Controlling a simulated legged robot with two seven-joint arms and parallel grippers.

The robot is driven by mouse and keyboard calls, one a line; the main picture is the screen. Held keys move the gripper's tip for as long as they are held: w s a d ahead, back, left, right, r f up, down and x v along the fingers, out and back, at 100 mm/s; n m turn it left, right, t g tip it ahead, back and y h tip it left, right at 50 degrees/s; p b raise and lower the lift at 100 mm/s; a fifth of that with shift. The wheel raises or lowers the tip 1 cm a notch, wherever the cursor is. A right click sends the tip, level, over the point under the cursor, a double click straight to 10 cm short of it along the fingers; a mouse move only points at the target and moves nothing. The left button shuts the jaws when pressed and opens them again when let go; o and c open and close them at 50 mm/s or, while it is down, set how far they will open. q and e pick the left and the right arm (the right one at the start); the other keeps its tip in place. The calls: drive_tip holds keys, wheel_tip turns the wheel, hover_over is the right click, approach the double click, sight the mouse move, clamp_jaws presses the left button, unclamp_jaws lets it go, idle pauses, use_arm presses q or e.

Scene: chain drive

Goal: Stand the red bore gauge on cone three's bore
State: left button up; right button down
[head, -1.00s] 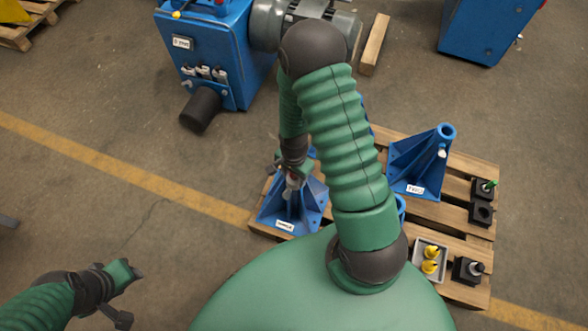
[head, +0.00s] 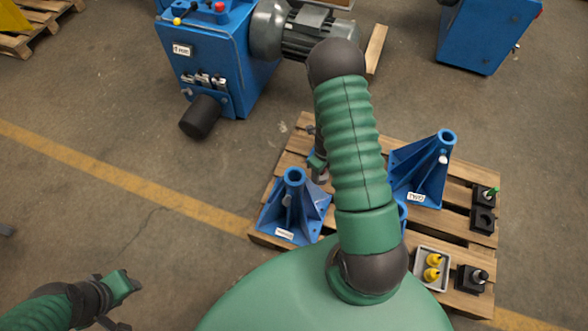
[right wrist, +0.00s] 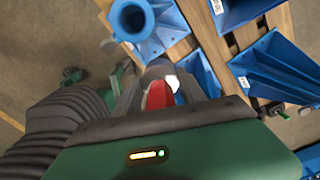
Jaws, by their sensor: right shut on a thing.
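The red bore gauge (right wrist: 156,96) shows in the right wrist view, held between the fingers of my right gripper (right wrist: 150,92); its lower part is hidden. In the head view my right gripper (head: 318,172) is half hidden by my arm, just behind and right of the left blue cone (head: 290,212). That cone's round bore shows open on top, and its label is too small to read. Another blue cone (head: 425,175) stands at the right. Blue parts behind my arm are mostly hidden. My left gripper (head: 124,292) is low at the left; its jaws are unclear.
The cones stand on a wooden pallet (head: 462,246). A grey tray (head: 421,283) with yellow pieces and several black blocks (head: 481,221) lie on its right side. A blue machine (head: 225,50) with a motor stands behind. The floor at left is clear.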

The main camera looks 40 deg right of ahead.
use_arm(q)
drive_tip(key=shift+d, duration=0.3)
use_arm(e)
drive_tip(key=w+a+f, duration=0.3)
drive_tip(key=w+f, duration=0.1)
drive_tip(key=w, duration=0.5)
drive_tip(key=shift+w+a+f, duration=0.15)
drive_tip(key=shift+a+f, duration=0.15)
drive_tip(key=shift+a, duration=0.05)
drive_tip(key=shift+f, duration=0.1)
use_arm(q)
drive_tip(key=shift+f+b, duration=0.45)
drive_tip(key=shift+b, duration=0.1)
use_arm(e)
drive_tip(key=shift+f, duration=0.5)
drive_tip(key=c, duration=0.7)
unclamp_jaws()
drive_tip(key=shift+a, duration=0.1)
use_arm(q)
drive_tip(key=shift+r, duration=0.1)
